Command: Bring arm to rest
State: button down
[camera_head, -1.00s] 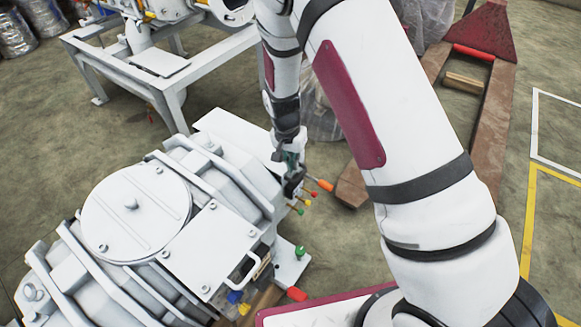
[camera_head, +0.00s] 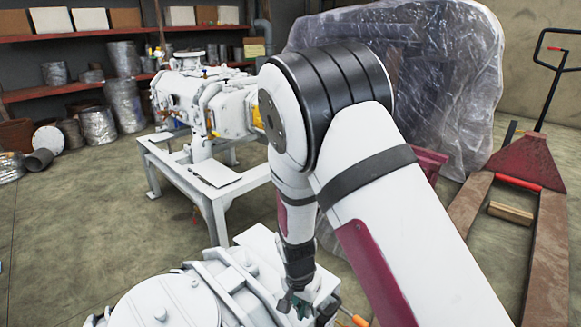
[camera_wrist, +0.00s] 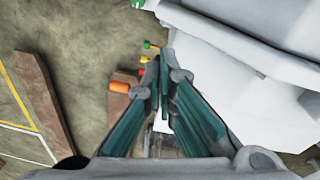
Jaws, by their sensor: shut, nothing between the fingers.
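My arm (camera_head: 385,190) reaches from the lower right up to a bent joint and then down. My gripper (camera_head: 293,303) hangs at the end, pointing down beside the white vacuum machine in front (camera_head: 168,303). In the wrist view my gripper (camera_wrist: 164,82) has its green fingers drawn together at the tips, with nothing between them. A green-ended knob (camera_wrist: 148,44) and an orange knob (camera_wrist: 120,88) show close to the fingertips. I cannot tell whether the fingers touch anything. Much of the machine is cut off by the picture's lower edge.
A second white machine (camera_head: 190,95) stands on a white frame (camera_head: 220,205) behind. A plastic-wrapped bulk (camera_head: 440,75) is behind my arm. A pallet jack (camera_head: 528,165) stands at the right. Shelves (camera_head: 90,33) line the back wall. Open floor (camera_head: 70,230) lies at the left.

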jog(key=s+d+r+n+y, duration=0.1)
jog(key=s+d+r, duration=0.15)
jog(key=r, duration=0.55)
jog(key=s+d+r+n, duration=0.15)
jog(key=s+r, duration=0.25)
jog(key=r, duration=0.4)
jog(key=s+d+r+y, duration=0.1)
jog(key=s+d+r, duration=0.2)
jog(key=r, duration=0.5)
jog(key=s+d+r+n, duration=0.1)
jog(key=s+d+r, duration=0.2)
jog(key=s, duration=0.4)
jog(key=s+d+r+n, duration=0.2)
jog(key=s+r, duration=0.1)
jog(key=s, duration=0.5)
jog(key=s+d+r+n, duration=0.1)
jog(key=s+d+r, duration=0.2)
jog(key=s, duration=0.4)
notch_tip(320, 180, up, 29)
jog(key=t+p, duration=0.3)
jog(key=p, duration=2.4)
jog(key=shift+t+h+p, duration=0.3)
jog(key=shift+t, duration=0.1)
